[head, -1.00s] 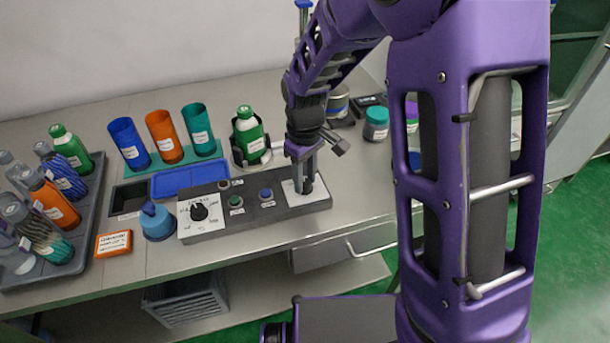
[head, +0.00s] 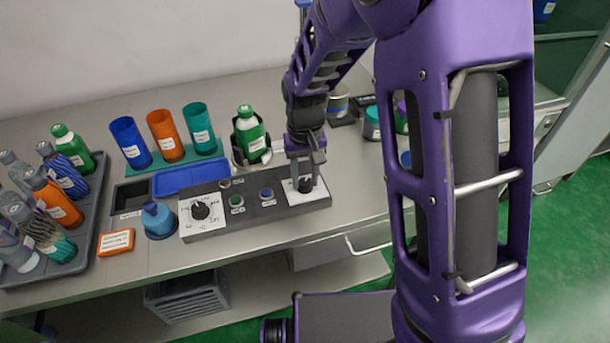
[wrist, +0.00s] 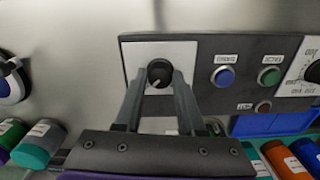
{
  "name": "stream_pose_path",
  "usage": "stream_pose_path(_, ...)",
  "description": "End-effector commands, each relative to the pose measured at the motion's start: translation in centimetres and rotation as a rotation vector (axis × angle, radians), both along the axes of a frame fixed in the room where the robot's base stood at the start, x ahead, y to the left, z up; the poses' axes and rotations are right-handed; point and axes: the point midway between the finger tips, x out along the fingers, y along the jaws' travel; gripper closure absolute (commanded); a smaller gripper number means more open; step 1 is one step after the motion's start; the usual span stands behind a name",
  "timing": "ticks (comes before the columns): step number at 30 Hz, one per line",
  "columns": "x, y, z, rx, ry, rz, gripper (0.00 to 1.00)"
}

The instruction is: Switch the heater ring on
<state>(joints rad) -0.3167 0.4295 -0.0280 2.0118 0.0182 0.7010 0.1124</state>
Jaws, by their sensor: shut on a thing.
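A dark grey control panel (head: 265,220) lies along the front of the bench. At its right end a black rotary knob (wrist: 159,72) sits on a white plate (wrist: 140,55). My gripper (head: 304,181) points down over this plate, shut on the knob, with one finger on each side. In the wrist view the knob's pale pointer mark slants toward the lower left. Its label cannot be read. A larger black dial (head: 200,211) with a marked white scale is at the panel's left end. Which part is the heater ring itself I cannot tell.
Blue (head: 267,193) and green (head: 237,201) buttons and a small reddish one sit between dial and knob. A green bottle (head: 249,130) stands in a dark holder behind the panel. Coloured sleeves, a bottle tray (head: 88,215) and a blue-capped thing (head: 158,220) are left.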

Motion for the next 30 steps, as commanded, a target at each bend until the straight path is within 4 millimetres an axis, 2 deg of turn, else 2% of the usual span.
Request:
stream_pose_path(14, 0.09, 0.03, 0.10, 0.001, -0.003, -0.015, 1.00)
stream_pose_path(15, 0.09, 0.03, 0.10, 0.001, -0.003, -0.015, 0.56)
stream_pose_path(19, 0.07, 0.02, 0.08, 0.001, -0.002, -0.014, 0.32)
stream_pose_path(30, 0.06, 0.02, 0.48, 0.000, -0.002, -0.013, 0.31)
